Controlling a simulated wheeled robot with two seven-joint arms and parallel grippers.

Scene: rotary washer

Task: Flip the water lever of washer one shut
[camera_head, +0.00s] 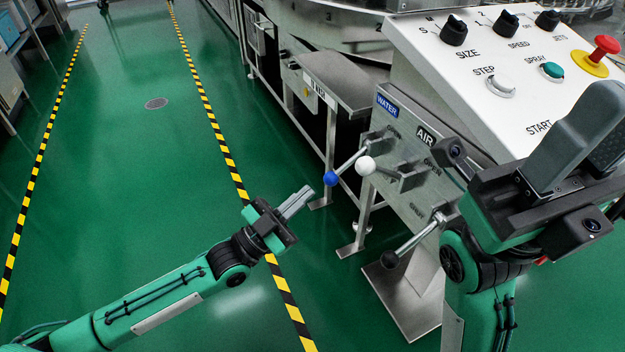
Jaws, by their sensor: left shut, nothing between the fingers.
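The water lever is a metal rod with a blue ball (330,179), below the blue WATER label (387,105) on the side panel of the washer (408,212). Its rod slants down and left from the panel, ball end outward. My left gripper (303,198) is shut and empty, just left of and slightly below the blue ball in the picture; a small gap shows between them. My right gripper (585,130) is raised at the right, in front of the control panel; its fingers overlap in this view, so its opening is unclear.
A white-ball lever (366,166) sits close right of the blue ball, by the AIR label (425,137). A black-ball lever (390,259) is lower. The control panel (490,75) has knobs and a red button (606,45). Green floor (150,170) at left is clear.

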